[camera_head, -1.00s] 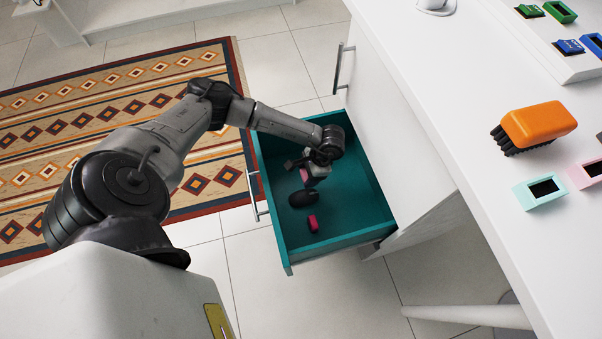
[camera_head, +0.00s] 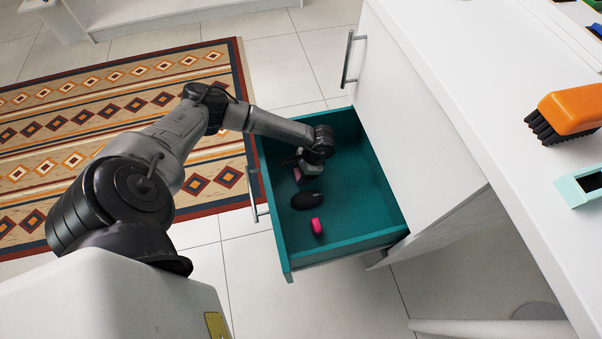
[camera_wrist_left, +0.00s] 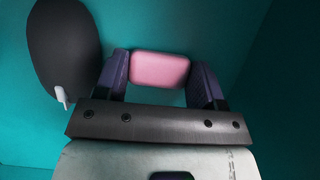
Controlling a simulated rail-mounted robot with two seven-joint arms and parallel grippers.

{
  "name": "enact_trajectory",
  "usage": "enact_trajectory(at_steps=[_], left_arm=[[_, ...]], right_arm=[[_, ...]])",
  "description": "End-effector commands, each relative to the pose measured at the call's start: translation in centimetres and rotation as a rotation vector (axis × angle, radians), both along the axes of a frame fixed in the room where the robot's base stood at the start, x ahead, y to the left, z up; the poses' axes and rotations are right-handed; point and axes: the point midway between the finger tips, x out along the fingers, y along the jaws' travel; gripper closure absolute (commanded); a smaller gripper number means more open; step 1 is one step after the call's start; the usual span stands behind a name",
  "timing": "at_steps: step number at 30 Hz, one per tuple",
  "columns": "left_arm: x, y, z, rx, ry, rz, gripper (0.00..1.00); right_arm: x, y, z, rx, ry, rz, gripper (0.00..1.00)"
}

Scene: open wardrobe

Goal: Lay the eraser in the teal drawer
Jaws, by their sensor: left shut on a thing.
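The teal drawer (camera_head: 363,238) is pulled open below the white counter. My left gripper (camera_head: 300,174) is inside it, pointing down near the drawer's front wall. In the left wrist view, the gripper (camera_wrist_left: 162,78) is shut on a pink, rounded block, the eraser (camera_wrist_left: 160,68), which sits between the two dark fingers. In the head view the eraser is mostly hidden by the gripper. Teal surface shows all around it in the wrist view; I cannot tell whether it touches the drawer floor. My right gripper is not in view.
A black computer mouse (camera_head: 307,200) lies in the drawer close beside the gripper, also left of it in the wrist view (camera_wrist_left: 62,48). A small magenta item (camera_head: 317,226) lies nearer the drawer's near wall. The drawer's right part is clear.

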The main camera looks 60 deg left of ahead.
Motion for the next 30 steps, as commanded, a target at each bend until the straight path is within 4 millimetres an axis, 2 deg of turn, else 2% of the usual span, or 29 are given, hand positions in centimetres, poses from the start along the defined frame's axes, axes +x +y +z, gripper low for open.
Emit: enact_trajectory(at_steps=[10,11,18,26,30], left_arm=[[0.0,0.0,-0.2,0.001,-0.001,0.001,0.60],[0.0,0.0,-0.2,0.001,-0.001,0.001,0.36],[0.0,0.0,-0.1,0.001,-0.001,0.001,0.13],[0.0,0.0,0.0,0.001,-0.001,0.001,0.12],[0.3,0.0,1.1,0.001,-0.002,0.001,0.12]], right_arm=[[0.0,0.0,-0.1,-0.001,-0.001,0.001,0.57],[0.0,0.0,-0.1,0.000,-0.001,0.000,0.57],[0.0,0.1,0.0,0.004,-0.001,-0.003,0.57],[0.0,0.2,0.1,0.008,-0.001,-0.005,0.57],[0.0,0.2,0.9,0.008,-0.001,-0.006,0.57]])
